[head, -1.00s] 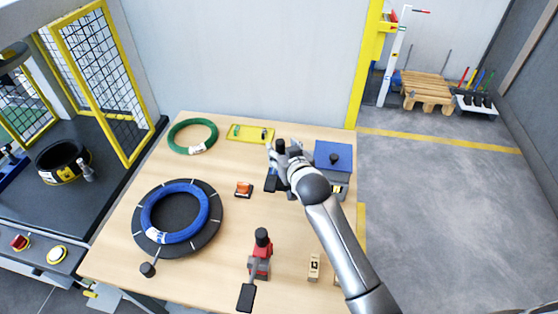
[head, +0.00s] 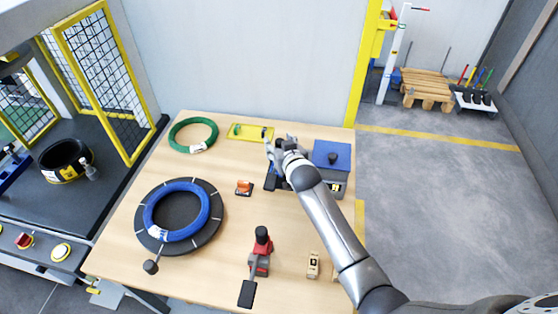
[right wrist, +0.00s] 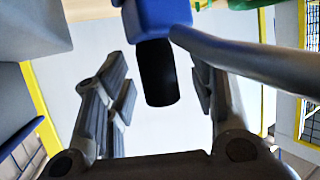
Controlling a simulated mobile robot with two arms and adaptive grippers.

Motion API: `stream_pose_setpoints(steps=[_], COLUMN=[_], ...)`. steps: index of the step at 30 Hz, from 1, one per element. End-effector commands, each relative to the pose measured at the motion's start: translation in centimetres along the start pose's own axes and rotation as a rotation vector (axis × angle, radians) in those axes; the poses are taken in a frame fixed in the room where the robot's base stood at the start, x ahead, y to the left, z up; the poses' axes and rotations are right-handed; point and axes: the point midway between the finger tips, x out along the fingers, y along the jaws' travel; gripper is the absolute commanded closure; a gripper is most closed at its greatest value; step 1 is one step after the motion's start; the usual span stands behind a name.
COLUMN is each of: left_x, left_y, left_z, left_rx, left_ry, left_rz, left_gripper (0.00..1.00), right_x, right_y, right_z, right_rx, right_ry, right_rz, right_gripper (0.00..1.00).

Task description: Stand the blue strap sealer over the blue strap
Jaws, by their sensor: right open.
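The blue strap sealer (right wrist: 160,20) shows in the right wrist view as a blue body with a black handle (right wrist: 158,72). My right gripper (right wrist: 163,85) is open, with its fingers on either side of that handle and gaps visible. In the head view, my right gripper (head: 280,143) is at the table's back right and hides most of the sealer; a dark part (head: 270,181) shows below it. A blue ring-shaped coil (head: 150,212) lies on a black round plate (head: 217,222) at the left. I cannot make out a separate blue strap. My left gripper is not in view.
A blue-topped box (head: 332,153) stands just right of my gripper. A red tool (head: 260,262) stands at the table's front. A small orange item (head: 244,188), a green coil (head: 179,147) and a yellow tray (head: 236,139) are nearby.

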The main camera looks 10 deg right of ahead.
Motion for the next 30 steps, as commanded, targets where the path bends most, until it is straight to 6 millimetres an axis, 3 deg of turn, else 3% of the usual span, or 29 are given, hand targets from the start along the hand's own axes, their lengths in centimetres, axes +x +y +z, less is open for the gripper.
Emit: stream_pose_setpoints(steps=[2,12,30], left_x=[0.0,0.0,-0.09], left_y=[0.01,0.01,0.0], left_z=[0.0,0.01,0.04], left_rx=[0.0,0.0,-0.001], left_ry=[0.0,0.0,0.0], left_rz=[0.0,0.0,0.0], left_gripper=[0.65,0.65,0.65], right_x=[-0.01,-0.02,-0.06], right_y=[-0.02,-0.03,-0.04], right_z=[0.0,-0.01,-0.38], right_rx=[0.0,0.0,0.0], right_ry=[0.0,0.0,0.006], right_rz=[0.0,0.0,-0.001], right_gripper=[0.55,0.99,1.0])
